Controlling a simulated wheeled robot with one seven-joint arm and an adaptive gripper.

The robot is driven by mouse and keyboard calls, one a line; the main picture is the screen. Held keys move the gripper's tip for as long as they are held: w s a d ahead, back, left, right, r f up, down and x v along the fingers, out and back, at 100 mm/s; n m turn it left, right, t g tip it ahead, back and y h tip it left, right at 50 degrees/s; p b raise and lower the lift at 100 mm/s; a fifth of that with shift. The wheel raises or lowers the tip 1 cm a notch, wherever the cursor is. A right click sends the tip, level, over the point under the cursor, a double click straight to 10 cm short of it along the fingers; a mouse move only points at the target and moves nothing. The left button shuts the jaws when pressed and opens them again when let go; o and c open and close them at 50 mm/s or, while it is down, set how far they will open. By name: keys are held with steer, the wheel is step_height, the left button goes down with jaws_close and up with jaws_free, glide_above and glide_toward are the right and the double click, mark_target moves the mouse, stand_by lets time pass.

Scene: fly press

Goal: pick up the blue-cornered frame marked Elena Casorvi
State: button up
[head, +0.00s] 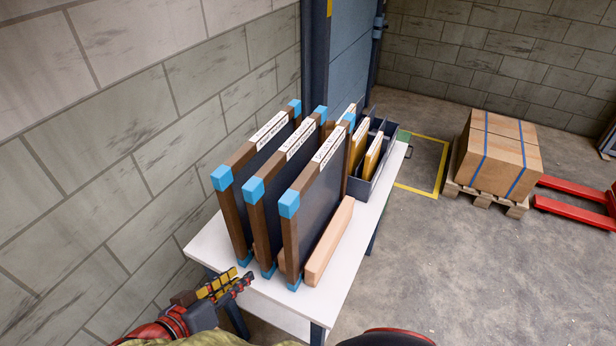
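Three large brown frames with blue corners stand upright side by side on a white table: a left one (234,215), a middle one (262,222) and a right one (291,236). Each has a white name label along its top edge. The lettering is too small to read, so I cannot tell which is marked Elena Casorvi. My gripper (245,275) is in front of the frames' near ends, low at the table's near left edge. Its two fingers are apart with nothing visible between them. It appears clear of the frames.
A wooden rail (329,242) lies beside the right frame on the white table (350,262). A dark bin (376,182) behind holds smaller frames. A block wall (130,130) stands close on the left. A boxed pallet (497,155) and red pallet jack (575,205) are right; the floor between is clear.

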step_height(320, 180, up, 3)
steer(key=w+m+t, duration=0.1)
steer(key=w+m, duration=0.2)
steer(key=m, duration=0.1)
steer(key=m+b, duration=0.1)
steer(key=m, duration=0.1)
glide_toward(275, 215)
steer(key=x, duration=0.5)
steer(key=shift+w+a+f, duration=0.1)
steer(key=shift+f, duration=0.35)
steer(key=b+x, duration=0.1)
steer(key=x, duration=0.4)
steer(key=shift+w, duration=0.2)
steer(key=c, duration=0.3)
jaws_close()
steer(key=shift+r, duration=0.15)
